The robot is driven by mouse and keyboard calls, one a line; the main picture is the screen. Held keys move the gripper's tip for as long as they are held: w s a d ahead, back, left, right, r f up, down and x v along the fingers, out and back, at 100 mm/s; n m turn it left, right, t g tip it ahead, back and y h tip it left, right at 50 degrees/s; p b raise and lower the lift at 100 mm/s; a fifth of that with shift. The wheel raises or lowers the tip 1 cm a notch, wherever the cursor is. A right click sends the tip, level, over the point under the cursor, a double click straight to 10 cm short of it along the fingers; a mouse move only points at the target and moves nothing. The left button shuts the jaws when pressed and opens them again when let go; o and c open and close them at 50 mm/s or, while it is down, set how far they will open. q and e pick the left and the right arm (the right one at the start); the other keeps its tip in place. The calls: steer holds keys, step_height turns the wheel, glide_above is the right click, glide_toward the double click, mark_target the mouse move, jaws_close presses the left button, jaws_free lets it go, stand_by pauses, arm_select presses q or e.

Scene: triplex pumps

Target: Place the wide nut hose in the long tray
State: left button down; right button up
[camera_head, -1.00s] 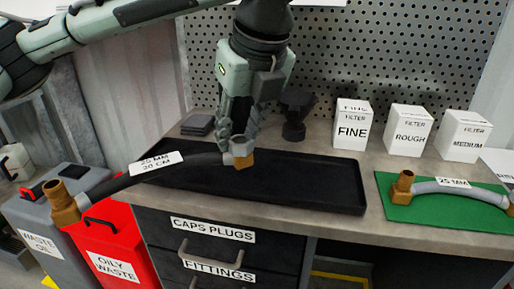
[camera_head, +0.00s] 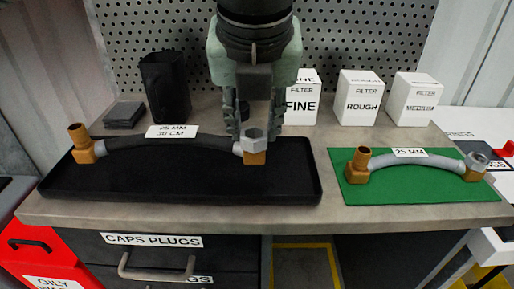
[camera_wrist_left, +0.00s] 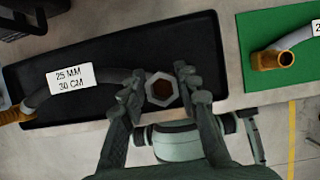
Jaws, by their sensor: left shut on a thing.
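The wide nut hose (camera_head: 168,142) is a dark hose labelled "25 MM 30 CM", with a brass elbow at its left end and a grey hex nut on a brass elbow at its right end. It lies lengthwise over the long black tray (camera_head: 180,185); I cannot tell whether it touches the tray floor. My left gripper (camera_head: 247,128) comes from above and is shut on the hose's nut end. In the left wrist view the hex nut (camera_wrist_left: 162,89) shows between the two fingers. My right gripper is not in view.
A green mat (camera_head: 420,198) with a second hose (camera_head: 415,164), labelled "25 MM", lies right of the tray. White filter boxes (camera_head: 359,98) stand behind.

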mark_target(259, 149)
arm_select(q)
steer(key=shift+d+f, duration=0.35)
steer(key=shift+f, duration=0.05)
step_height(259, 149, down, 3)
steer(key=shift+f, duration=0.3)
steer(key=c, duration=1.5)
jaws_free()
steer(key=o, duration=0.4)
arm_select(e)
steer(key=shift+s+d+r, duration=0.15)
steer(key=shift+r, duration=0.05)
